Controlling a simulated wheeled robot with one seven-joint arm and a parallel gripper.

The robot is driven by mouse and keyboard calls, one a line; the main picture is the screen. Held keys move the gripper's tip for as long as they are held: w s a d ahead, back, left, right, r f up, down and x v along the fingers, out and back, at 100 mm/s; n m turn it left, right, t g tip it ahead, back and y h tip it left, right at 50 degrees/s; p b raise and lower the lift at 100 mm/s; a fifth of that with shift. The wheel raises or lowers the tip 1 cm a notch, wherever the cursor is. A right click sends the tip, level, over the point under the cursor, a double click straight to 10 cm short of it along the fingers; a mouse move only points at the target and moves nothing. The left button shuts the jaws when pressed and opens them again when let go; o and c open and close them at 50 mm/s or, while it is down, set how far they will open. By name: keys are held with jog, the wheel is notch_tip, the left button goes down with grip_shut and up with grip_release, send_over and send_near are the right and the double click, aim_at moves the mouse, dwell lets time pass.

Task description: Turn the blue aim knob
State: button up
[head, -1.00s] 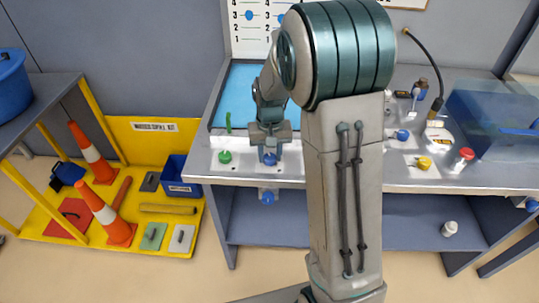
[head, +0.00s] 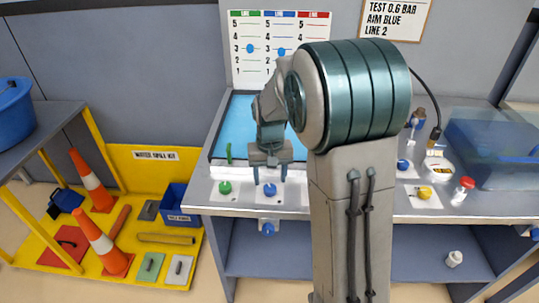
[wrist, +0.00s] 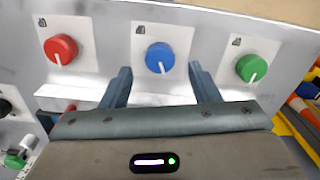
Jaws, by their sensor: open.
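The blue aim knob (head: 270,189) sits on a white plate at the front of the metal bench top. In the wrist view the blue knob (wrist: 160,56) has a white pointer line toward the bottom, slightly right. My gripper (head: 270,173) is open, just behind the knob in the head view. In the wrist view my gripper (wrist: 160,72) shows its two fingers apart, one to each side below the knob. Nothing is between the fingers, and the knob appears clear of them. A wall sign (head: 396,20) reads "TEST 0.6 BAR AIM BLUE LINE 2".
A green knob (wrist: 251,68) and a red knob (wrist: 61,49) flank the blue one. Another blue knob (head: 268,229) is below the bench edge. A scale board (head: 280,48) stands behind the blue panel (head: 238,130). A yellow knob (head: 424,193) is farther right.

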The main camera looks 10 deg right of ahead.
aim_at(270, 188)
notch_tip(270, 188, up, 10)
jog(key=shift+r, duration=0.15)
jog(key=shift+s, duration=0.1)
dwell(0.4)
jog(key=s+f+n+t, duration=0.1)
jog(key=s+f+t, duration=0.1)
jog(key=s, duration=1.8)
jog(key=shift+s+t, duration=0.3)
jog(key=shift+t, duration=0.2)
jog(key=shift+f, duration=0.1)
jog(key=c, duration=0.4)
jog(key=shift+d, duration=0.1)
jog(key=shift+c, duration=0.2)
